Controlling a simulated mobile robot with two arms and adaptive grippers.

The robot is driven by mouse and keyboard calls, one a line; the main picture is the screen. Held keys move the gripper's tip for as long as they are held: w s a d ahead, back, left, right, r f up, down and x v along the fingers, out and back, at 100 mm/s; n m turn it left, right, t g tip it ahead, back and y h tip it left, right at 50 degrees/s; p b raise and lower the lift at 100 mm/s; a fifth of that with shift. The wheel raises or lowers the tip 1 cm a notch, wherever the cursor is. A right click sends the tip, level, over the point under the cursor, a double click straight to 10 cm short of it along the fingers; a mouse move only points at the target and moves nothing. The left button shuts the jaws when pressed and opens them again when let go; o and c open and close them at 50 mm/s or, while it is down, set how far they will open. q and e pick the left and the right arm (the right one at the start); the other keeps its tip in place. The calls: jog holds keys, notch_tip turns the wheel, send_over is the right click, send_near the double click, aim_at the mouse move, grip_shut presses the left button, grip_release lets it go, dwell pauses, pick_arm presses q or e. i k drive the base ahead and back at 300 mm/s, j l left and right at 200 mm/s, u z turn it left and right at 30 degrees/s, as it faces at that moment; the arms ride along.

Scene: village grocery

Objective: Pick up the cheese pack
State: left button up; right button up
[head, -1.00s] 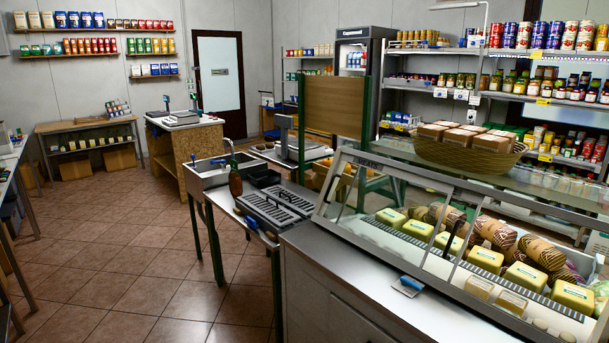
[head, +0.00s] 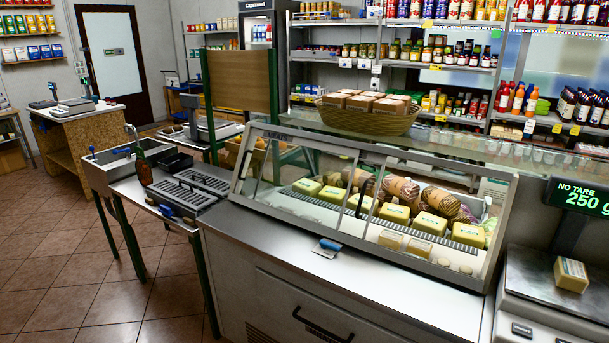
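A pale yellow pack with a label, which looks like a cheese pack (head: 571,274), sits on the scale (head: 530,285) at the right edge. The scale's display (head: 580,197) reads "NO TARE 250 g". Several yellow packs with green labels, such as this yellow pack (head: 430,223), stand in a row inside the glass display case (head: 262,187). Smaller pale packs (head: 419,247) lie in front of them, behind the glass. I cannot tell which of the packs in the case are cheese. Neither of my grippers is in view.
A blue-handled tool (head: 327,246) lies on the steel counter ledge (head: 270,240) before the case. A wicker basket of brown packs (head: 365,118) stands on top of the case. A sink (head: 125,165) is at left. The tiled floor (head: 50,260) at lower left is clear.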

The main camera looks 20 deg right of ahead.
aim_at(570, 274)
jog(key=z, duration=2.05)
